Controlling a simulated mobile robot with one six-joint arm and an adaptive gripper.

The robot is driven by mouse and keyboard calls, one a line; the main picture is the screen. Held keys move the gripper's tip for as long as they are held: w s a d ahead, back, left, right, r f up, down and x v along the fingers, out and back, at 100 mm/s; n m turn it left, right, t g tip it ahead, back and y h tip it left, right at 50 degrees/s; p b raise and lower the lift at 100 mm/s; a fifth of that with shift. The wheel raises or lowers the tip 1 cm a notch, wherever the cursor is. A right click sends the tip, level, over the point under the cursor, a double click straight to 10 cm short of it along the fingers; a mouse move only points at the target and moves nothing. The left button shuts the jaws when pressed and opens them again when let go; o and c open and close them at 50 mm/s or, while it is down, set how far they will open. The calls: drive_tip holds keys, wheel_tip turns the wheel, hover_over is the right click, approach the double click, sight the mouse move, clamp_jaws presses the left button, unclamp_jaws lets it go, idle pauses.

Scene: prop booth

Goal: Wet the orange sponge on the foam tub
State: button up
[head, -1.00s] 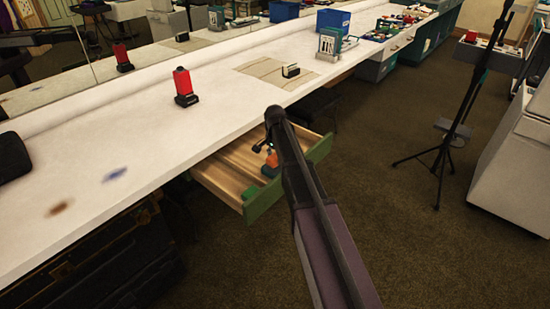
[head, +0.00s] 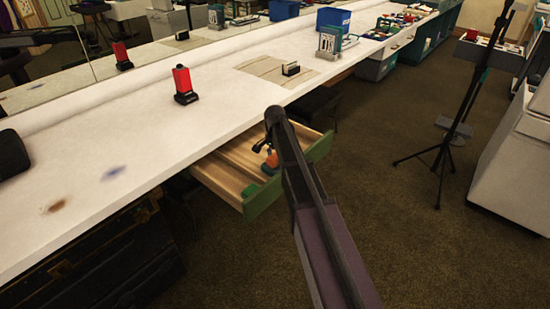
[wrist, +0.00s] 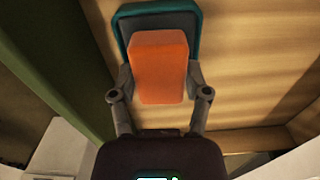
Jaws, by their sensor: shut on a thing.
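The orange sponge (wrist: 160,65) is a small block between the fingers of my gripper (wrist: 160,78), which is shut on it. In the wrist view the sponge overlaps the foam tub, a teal-rimmed tray (wrist: 158,8) with a dark grey inside (wrist: 131,24). Whether sponge and foam touch cannot be told from these views. The tub is in the open drawer (head: 262,204), which has a green front and a pale wooden floor. In the head view the sponge (head: 272,161) shows small and orange beside my gripper, partly hidden by my arm.
The drawer's green front wall (wrist: 40,75) is close on the left in the wrist view. The white counter (head: 120,200) overhangs the drawer. On it stand a red device (head: 182,82) and a black holder (head: 291,69) on a beige mat (head: 255,68). A tripod (head: 450,140) stands at right.

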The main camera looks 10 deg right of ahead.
sight(275, 157)
drive_tip(key=shift+f+b, duration=0.55)
idle(2.0)
drive_tip(key=shift+r, duration=0.15)
drive_tip(key=shift+r+p, duration=3.35)
drive_tip(key=shift+p, duration=0.2)
drive_tip(key=shift+r, duration=0.15)
wheel_tip(275, 157, up, 14)
drive_tip(key=p, duration=1.4)
